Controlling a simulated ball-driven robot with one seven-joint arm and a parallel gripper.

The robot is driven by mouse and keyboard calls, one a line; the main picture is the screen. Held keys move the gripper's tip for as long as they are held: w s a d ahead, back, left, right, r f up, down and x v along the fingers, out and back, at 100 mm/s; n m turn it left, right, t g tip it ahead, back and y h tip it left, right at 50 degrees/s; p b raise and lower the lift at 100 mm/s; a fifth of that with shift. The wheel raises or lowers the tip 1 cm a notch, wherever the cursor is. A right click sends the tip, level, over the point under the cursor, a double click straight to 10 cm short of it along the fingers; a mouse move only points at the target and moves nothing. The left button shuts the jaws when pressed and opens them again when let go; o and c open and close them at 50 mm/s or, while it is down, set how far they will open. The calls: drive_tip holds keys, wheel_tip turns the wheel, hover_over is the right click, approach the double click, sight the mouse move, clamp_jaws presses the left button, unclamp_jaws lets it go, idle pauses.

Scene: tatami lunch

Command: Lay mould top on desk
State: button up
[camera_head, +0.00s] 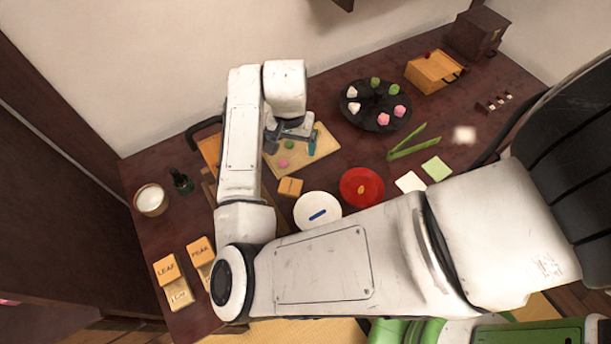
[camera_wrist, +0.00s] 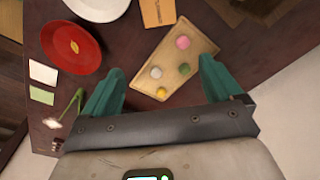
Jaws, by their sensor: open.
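The desk (camera_head: 340,99) is a dark red-brown table. Orange wooden blocks stand at its lower left: one marked LEAF (camera_head: 167,268) and one that seems to read PEAK (camera_head: 200,248), each over a paler lower block. A small plain-looking wooden block (camera_head: 289,187) lies by the white plate; a wooden block with faint marks shows at the top of the wrist view (camera_wrist: 158,12). I cannot tell which piece is the mould top. My gripper (camera_head: 291,144) is open and empty above the wooden board (camera_head: 325,150); its teal fingers also show in the wrist view (camera_wrist: 161,72).
The board carries pink, green, yellow and white balls. A white bowl (camera_head: 151,199) and dark bottle (camera_head: 181,181) stand left.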

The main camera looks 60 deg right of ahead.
drive_tip(key=s+d+r+n+t+h, duration=0.1)
drive_tip(key=d+r+n+t+h, duration=0.1)
drive_tip(key=d+r+n+h, duration=0.45)
drive_tip(key=s+a+f+n+y, duration=0.3)
drive_tip(key=s+a+f+n, duration=0.1)
drive_tip(key=a, duration=0.6)
drive_tip(key=s+a+f+n+g+y, duration=0.1)
drive_tip(key=s+a+f+n+y, duration=0.3)
drive_tip(key=s+a+f, duration=0.3)
drive_tip(key=s+a, duration=0.1)
drive_tip(key=a, duration=0.2)
drive_tip(key=shift+s+a, duration=0.35)
drive_tip(key=shift+s, duration=0.05)
